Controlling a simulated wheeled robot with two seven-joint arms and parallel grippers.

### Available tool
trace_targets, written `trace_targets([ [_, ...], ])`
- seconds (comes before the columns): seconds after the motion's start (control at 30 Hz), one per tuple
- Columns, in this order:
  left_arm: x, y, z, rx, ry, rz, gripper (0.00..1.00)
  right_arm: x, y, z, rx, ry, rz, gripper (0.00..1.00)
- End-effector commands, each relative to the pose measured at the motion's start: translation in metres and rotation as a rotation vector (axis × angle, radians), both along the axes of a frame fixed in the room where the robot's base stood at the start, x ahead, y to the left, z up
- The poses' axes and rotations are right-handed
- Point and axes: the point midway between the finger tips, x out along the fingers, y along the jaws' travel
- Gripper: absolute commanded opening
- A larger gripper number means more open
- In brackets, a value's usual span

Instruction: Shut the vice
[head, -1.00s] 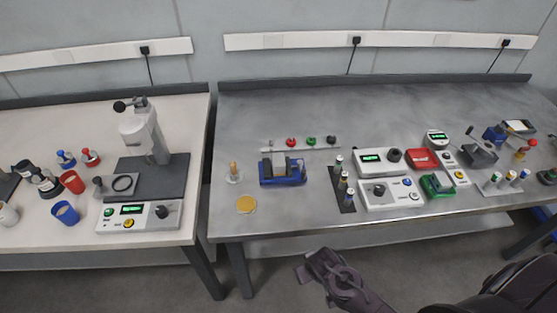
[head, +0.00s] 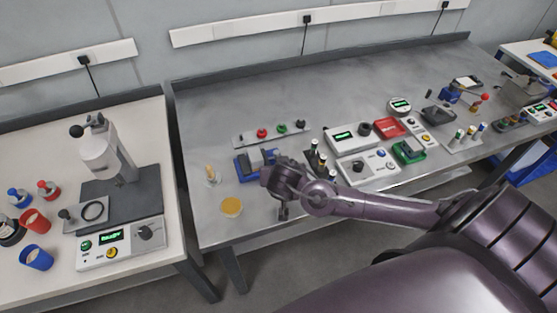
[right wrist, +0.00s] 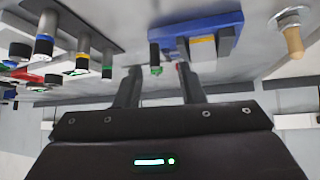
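The vice (head: 243,166) is a blue-based tool with grey jaw blocks, standing on the grey bench's front left. Its right end is partly hidden behind my right gripper (head: 283,208) in the head view. In the right wrist view, the blue base (right wrist: 190,25) and grey jaws are upper right of centre, with a gap between the blocks. A small dark, green-tipped post at the vice's near end shows between my right fingertips (right wrist: 159,70). These fingers are apart, and I see no contact with the post. My left gripper is not in view.
A rack of dark cylinders (head: 316,157) stands close right of my gripper. A strip with coloured knobs (head: 272,134) lies behind. White instrument boxes (head: 369,165) are further right.

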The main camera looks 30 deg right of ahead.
Motion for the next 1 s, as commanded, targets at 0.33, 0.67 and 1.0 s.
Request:
trace_targets([
  [0.33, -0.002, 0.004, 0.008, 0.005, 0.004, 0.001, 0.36, 0.022, -0.023, -0.007, 0.002, -0.045, -0.055, 0.36],
  [0.67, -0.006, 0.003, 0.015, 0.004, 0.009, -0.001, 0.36, 0.048, -0.039, -0.04, 0.002, -0.045, -0.052, 0.36],
  [1.0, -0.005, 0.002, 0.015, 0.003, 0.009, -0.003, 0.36, 0.053, -0.042, -0.047, 0.002, -0.045, -0.051, 0.36],
])
